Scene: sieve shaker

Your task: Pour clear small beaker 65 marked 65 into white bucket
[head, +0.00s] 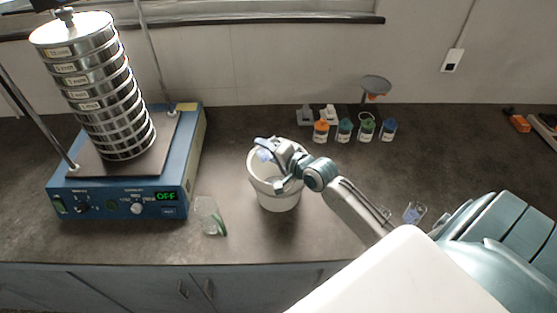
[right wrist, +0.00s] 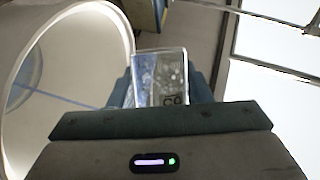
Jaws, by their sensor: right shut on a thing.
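The white bucket (head: 277,201) stands upright on the dark counter, and its open mouth and inner wall (right wrist: 75,85) fill the left of the right wrist view. My right gripper (head: 267,158) is at the bucket's mouth and is shut on a small clear beaker (head: 264,155). The beaker (right wrist: 160,72) shows between the fingers in the right wrist view, beside the bucket rim. It has a dark mark that is hard to read and something pale or bluish inside. The beaker's exact tilt is unclear in the head view. My left gripper is not in view.
A blue sieve shaker (head: 120,205) with stacked steel sieves (head: 105,90) stands left, its display reading OFF. A clear beaker with green (head: 207,216) stands left of the bucket. Another clear vessel (head: 415,212) is near my right arm. Several small bottles (head: 344,131) stand behind.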

